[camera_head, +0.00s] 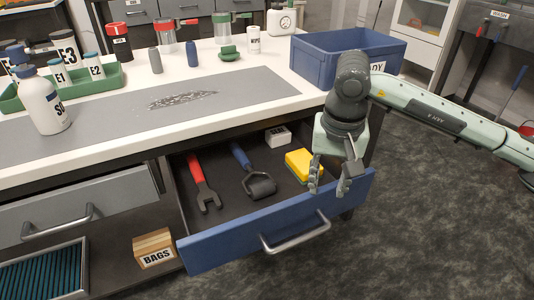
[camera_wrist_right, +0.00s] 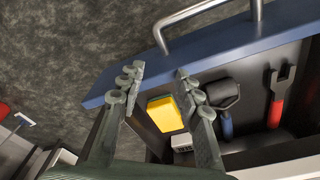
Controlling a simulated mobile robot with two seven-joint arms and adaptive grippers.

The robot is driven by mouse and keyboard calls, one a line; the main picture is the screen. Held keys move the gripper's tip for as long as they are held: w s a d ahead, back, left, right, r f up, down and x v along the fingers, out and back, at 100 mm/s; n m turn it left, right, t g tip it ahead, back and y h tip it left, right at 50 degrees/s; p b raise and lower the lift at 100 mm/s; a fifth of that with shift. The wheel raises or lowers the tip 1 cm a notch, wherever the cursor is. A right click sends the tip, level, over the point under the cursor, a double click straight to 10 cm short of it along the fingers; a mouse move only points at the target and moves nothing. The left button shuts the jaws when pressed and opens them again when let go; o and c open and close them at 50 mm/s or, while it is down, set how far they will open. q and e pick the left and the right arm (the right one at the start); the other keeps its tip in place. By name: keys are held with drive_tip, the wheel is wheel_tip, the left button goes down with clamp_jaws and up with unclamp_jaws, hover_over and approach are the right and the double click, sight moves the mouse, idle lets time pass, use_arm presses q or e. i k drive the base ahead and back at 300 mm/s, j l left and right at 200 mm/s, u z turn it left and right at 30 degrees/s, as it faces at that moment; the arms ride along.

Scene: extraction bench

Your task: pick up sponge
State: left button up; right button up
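The yellow sponge (camera_head: 301,164) with a dark green underside lies in the right part of the open blue-fronted drawer (camera_head: 290,229). In the right wrist view the sponge (camera_wrist_right: 165,113) shows beyond and between the fingers. My right gripper (camera_head: 329,187) is open and empty, above the drawer's right end, just right of and in front of the sponge in the head view. The right gripper (camera_wrist_right: 158,78) has its fingers apart in the wrist view, with the blue drawer front behind them. My left gripper is not in view.
The drawer also holds a red wrench (camera_head: 204,184), a blue-handled roller (camera_head: 253,172) and a small white box (camera_head: 278,136). A blue bin (camera_head: 318,62) stands on the bench above. The drawer handle (camera_head: 296,238) sticks out in front.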

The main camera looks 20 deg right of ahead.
sight(298, 161)
drive_tip(key=l+u, duration=0.4)
drive_tip(key=l, duration=0.2)
drive_tip(key=l+u, duration=0.4)
drive_tip(key=l, duration=0.25)
drive_tip(key=k+l+u, duration=0.15)
drive_tip(key=l+u, duration=0.25)
drive_tip(key=l, duration=0.2)
